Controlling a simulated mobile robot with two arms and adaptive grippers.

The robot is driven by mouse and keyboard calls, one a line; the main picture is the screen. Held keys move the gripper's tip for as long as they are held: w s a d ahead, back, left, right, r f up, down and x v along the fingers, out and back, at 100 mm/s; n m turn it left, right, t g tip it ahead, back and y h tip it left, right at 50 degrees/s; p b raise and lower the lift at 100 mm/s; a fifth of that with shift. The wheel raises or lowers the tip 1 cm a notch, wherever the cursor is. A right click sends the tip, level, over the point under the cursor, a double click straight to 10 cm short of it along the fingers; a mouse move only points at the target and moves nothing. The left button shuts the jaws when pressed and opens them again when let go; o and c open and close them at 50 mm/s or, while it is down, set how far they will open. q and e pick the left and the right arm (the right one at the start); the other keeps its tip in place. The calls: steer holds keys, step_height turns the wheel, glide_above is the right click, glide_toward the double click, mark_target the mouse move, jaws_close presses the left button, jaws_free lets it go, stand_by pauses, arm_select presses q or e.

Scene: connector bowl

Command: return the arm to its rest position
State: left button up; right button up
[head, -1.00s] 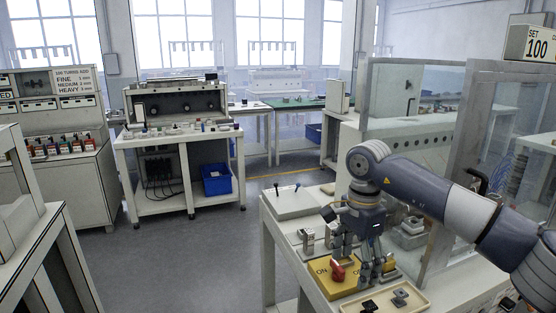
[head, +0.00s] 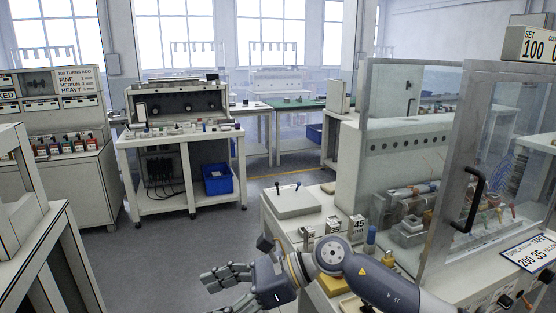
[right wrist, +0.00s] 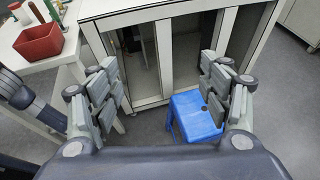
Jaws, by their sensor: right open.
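My right arm (head: 345,262) reaches in from the lower right of the head view, past the front of the right-hand bench. Its gripper (head: 208,291) points left over the floor, clear of the bench. In the right wrist view the two fingers of this gripper (right wrist: 160,95) stand wide apart with nothing between them. My left gripper is not in view.
The right-hand bench (head: 275,226) carries a glass enclosure (head: 410,100) with a black handle (head: 470,200). The wrist view shows a blue stool (right wrist: 193,118), a white cabinet (right wrist: 150,60) and a red bin (right wrist: 38,42). The grey floor (head: 170,255) left of the arm is open.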

step_height(320, 180, up, 9)
steer(key=a+m+t+y, duration=0.1)
steer(key=m+t+y, duration=0.55)
steer(key=m, duration=0.35)
steer(key=w+d+m+t+h, duration=0.55)
steer(key=d+m+t, duration=0.5)
steer(key=m, duration=0.65)
steer(key=s+d+f+m+h, duration=0.1)
steer(key=d+f+m+h, duration=1.2)
steer(key=f+m, duration=0.4)
steer(key=s+d+f+m+g+h, duration=0.2)
steer(key=s+d+f+m+g, duration=0.45)
steer(key=s+f, duration=0.55)
steer(key=s+d+f+m+g, duration=0.1)
steer(key=s+d+f+g, duration=0.15)
steer(key=s, duration=0.55)
steer(key=s+d+f+m+g, duration=0.1)
steer(key=s+f+m+g, duration=0.2)
steer(key=s, duration=0.5)
step_height(320, 180, down, 26)
steer(key=s+r+n+g+p, duration=0.1)
steer(key=n, duration=0.1)
steer(key=s+d+f+g+p, duration=0.1)
steer(key=s+d+f, duration=0.1)
steer(key=s+f, duration=1.4)
steer(key=shift+s+d+f, duration=0.3)
steer(key=shift+s+d, duration=0.1)
steer(key=shift+s, duration=0.3)
